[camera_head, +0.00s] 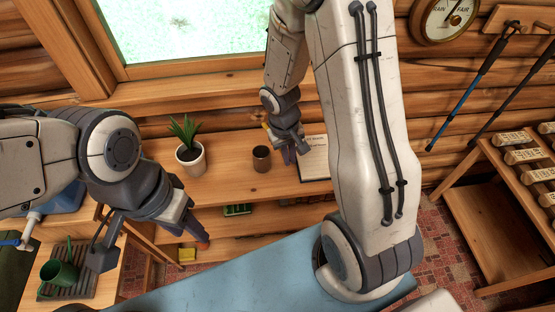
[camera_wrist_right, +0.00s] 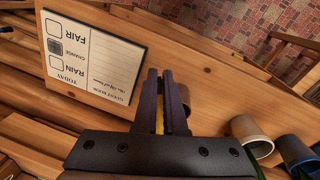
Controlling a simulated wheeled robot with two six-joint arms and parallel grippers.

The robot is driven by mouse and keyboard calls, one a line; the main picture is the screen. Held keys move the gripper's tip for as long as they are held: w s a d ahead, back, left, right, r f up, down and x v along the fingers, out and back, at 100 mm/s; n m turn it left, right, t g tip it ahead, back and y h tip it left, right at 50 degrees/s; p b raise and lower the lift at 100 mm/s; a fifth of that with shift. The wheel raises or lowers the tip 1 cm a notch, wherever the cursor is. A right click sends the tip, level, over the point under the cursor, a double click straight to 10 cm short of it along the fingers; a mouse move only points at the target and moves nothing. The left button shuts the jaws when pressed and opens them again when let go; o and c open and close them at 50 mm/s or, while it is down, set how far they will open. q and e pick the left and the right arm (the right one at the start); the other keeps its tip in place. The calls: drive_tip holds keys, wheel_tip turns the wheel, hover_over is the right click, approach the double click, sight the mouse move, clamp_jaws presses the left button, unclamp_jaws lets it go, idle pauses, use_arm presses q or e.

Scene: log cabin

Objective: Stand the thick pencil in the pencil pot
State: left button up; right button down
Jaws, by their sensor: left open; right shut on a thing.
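The pencil pot, a dark brown cup (camera_head: 261,158), stands upright on the wooden desk under the window. In the right wrist view the pot (camera_wrist_right: 184,94) is partly hidden behind a finger. My right gripper (camera_head: 291,153) is just right of the pot, above the desk. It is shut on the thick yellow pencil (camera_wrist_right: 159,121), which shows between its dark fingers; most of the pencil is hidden. The pencil is apart from the pot's mouth in the head view, though its height is hard to tell. My left gripper (camera_head: 150,238) is open and empty, low at the left.
A potted plant (camera_head: 190,158) stands left of the pot. A guest book sheet (camera_head: 315,160) lies to the right; it also shows in the right wrist view (camera_wrist_right: 92,62). A green watering can (camera_head: 62,274) stands on a rack at the left. Desk between plant and pot is clear.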

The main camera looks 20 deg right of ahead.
drive_tip(key=w+a+f, duration=0.1)
drive_tip(key=w+f, duration=0.2)
drive_tip(key=f, duration=0.3)
drive_tip(key=shift+w+a+f+p, duration=0.2)
drive_tip(key=shift+w+a+p, duration=0.05)
drive_tip(key=shift+a+p, duration=0.05)
drive_tip(key=shift+f+b, duration=0.4)
drive_tip(key=shift+b, duration=0.05)
drive_tip(key=c, duration=1)
unclamp_jaws()
drive_tip(key=shift+r, duration=0.1)
drive_tip(key=shift+o, duration=0.2)
